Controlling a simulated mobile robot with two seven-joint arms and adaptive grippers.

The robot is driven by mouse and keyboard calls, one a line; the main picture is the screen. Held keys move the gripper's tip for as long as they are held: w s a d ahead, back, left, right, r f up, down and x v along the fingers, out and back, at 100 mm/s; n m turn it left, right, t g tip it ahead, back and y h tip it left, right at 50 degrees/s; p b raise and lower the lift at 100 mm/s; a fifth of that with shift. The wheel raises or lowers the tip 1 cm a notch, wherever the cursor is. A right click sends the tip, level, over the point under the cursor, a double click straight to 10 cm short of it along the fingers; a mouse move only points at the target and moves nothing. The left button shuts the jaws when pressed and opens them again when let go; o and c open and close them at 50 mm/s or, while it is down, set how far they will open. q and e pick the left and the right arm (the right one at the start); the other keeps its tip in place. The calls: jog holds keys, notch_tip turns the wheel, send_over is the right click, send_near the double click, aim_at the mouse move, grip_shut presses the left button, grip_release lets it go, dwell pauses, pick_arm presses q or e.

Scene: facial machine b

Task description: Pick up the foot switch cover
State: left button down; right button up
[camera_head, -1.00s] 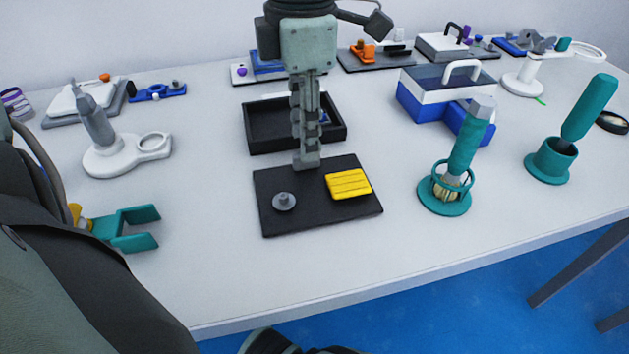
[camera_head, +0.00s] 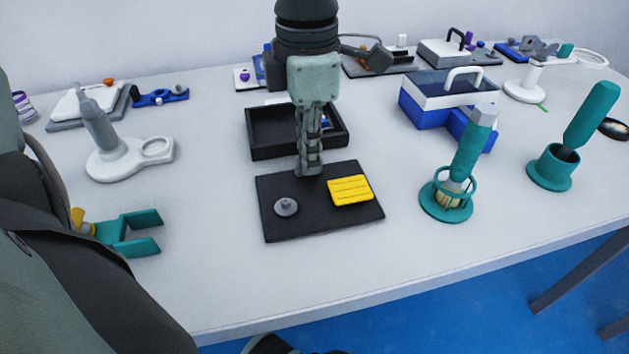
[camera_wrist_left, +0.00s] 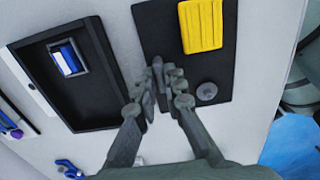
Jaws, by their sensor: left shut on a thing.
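My left gripper (camera_head: 312,172) reaches down from above to the back edge of a flat black board (camera_head: 330,225). In the left wrist view its fingertips (camera_wrist_left: 157,68) are close together over the board's edge. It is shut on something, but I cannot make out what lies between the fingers. The board carries a yellow ribbed pad (camera_head: 350,190) and a round grey knob (camera_head: 286,207), both apart from the fingers. I cannot tell for certain which part is the foot switch cover. My right gripper is not seen.
A black open tray (camera_head: 260,139) with a small blue-and-white item stands just behind the gripper. A white stand (camera_head: 108,165) and a teal bracket (camera_head: 135,233) are on the left. A blue-and-white case (camera_head: 422,106) and teal holders (camera_head: 447,205) are on the right. The front table strip is clear.

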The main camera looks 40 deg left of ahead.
aim_at(304, 178)
pick_arm(q)
jog(key=shift+r, duration=0.15)
jog(key=shift+r, duration=0.3)
jog(key=r, duration=0.2)
jog(key=s+r, duration=0.1)
jog(key=r, duration=0.1)
jog(key=shift+b, duration=0.3)
jog(key=s+a+r, duration=0.1)
jog(key=s+r, duration=0.5)
jog(key=s, duration=0.4)
jog(key=shift+s+a, duration=0.2)
jog(key=shift+s, duration=0.1)
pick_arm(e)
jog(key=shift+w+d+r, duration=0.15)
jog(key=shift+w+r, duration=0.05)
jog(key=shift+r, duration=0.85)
